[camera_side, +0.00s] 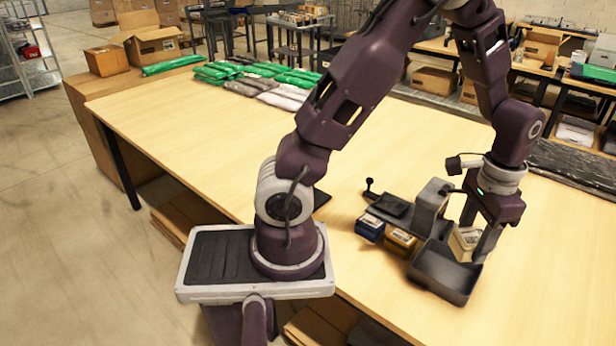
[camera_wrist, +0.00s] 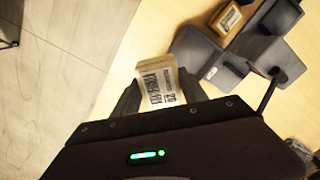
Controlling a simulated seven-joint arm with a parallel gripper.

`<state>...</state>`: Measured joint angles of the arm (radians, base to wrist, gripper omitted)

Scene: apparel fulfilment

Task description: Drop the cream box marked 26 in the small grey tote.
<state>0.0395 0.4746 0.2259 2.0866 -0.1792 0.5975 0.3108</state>
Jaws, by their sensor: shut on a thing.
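My gripper (camera_side: 476,240) is shut on a cream box (camera_side: 463,243), with a finger on either side of it. In the wrist view the box (camera_wrist: 158,85) shows a white label with black print; I cannot read its number surely. The small grey tote (camera_side: 443,274) is open-topped and stands on the table just in front of the box in the side view. No item shows inside the visible part of the tote. The box is held close to the tote's back right rim; whether it is over the opening I cannot tell.
A yellow box (camera_side: 400,240) and a blue box (camera_side: 369,228) stand left of the tote. A grey upright device (camera_side: 431,207) and a dark flat one (camera_side: 391,206) are behind them. Green and grey packets (camera_side: 245,72) lie at the table's far end. The table's middle is clear.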

